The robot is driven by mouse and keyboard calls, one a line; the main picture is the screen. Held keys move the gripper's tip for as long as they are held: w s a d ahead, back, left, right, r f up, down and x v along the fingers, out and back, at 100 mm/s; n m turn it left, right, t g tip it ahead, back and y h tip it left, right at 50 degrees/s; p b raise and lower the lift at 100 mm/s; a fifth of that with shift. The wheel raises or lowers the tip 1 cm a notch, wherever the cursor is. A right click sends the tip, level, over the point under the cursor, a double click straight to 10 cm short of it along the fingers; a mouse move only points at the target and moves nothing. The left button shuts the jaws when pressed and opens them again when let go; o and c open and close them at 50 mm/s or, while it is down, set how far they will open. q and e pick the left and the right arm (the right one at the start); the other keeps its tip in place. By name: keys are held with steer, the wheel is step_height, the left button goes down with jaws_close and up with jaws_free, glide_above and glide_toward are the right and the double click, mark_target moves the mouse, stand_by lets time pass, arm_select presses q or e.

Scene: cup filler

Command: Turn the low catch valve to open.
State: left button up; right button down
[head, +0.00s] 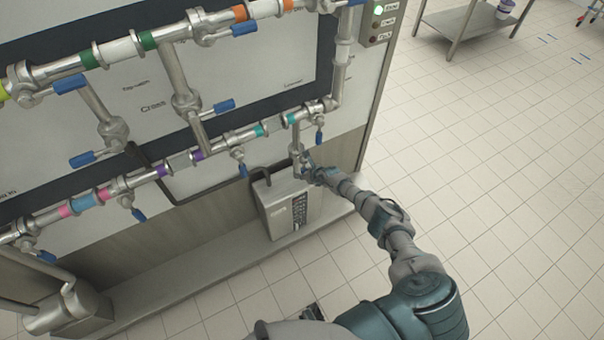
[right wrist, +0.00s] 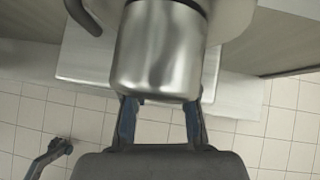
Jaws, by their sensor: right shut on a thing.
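Other blue-handled valves sit along the pipes, one close by on the right (head: 319,136) and one on the left (head: 241,168). The grey box (head: 290,205) stands on a ledge under the valve.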

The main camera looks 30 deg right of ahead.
steer(key=shift+s+f, duration=0.1)
steer(key=c, duration=0.9)
jaws_free()
steer(key=shift+d, duration=0.25)
steer(key=shift+a, duration=0.1)
steer(key=v, duration=1.1)
steer(key=shift+d+r, duration=0.2)
steer(key=shift+r, duration=0.05)
steer(key=shift+s, duration=0.15)
